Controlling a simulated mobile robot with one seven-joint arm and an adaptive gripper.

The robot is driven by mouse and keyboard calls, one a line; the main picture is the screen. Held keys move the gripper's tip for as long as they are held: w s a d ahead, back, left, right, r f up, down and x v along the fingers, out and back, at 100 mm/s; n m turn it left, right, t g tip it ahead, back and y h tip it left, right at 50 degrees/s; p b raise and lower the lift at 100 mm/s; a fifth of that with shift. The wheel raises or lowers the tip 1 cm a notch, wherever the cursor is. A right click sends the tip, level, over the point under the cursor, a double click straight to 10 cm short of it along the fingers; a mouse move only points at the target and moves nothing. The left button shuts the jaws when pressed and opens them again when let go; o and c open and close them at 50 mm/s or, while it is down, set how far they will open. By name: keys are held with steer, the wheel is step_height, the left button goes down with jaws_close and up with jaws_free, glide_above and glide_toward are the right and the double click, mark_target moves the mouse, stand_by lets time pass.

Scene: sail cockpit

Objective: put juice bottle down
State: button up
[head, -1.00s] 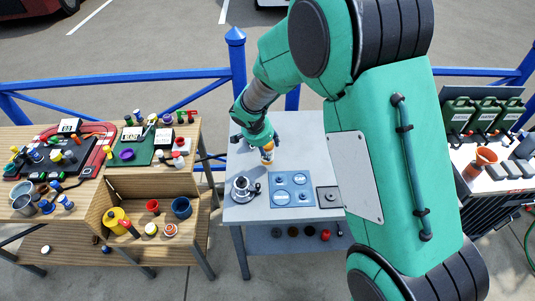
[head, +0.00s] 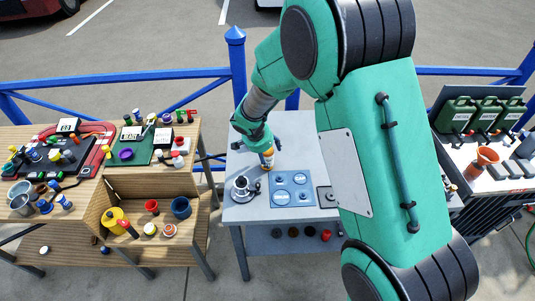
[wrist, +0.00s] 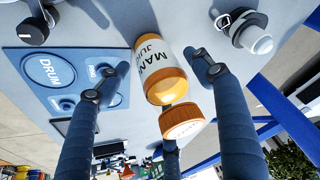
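The mango juice bottle (head: 268,159), white-labelled with orange bands and an orange cap, appears upright on the grey table (head: 235,212), behind the blue panel of labelled circles (head: 293,204). In the wrist view the bottle (wrist: 160,72) sits between the dark blue fingers of my gripper (wrist: 160,75). Small gaps show beside the bottle, so the fingers look open around it. A third finger is partly hidden behind the cap. The gripper also shows above the bottle in the head view (head: 266,147); its fingertips are hard to make out there.
A silver-and-black pot-like item (head: 241,189) stands at the table's front left. A grey square plate (head: 327,196) lies right of the blue panel. A wooden bench (head: 106,216) with many items is at left. Blue railing (head: 237,70) runs behind.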

steer(key=shift+r, duration=0.2)
stand_by(0.3)
steer(key=shift+a+r, duration=0.1)
steer(key=shift+r, duration=0.2)
steer(key=p+v, duration=0.2)
steer(key=v, duration=0.9)
steer(key=shift+s, duration=0.2)
steer(key=shift+r, duration=0.1)
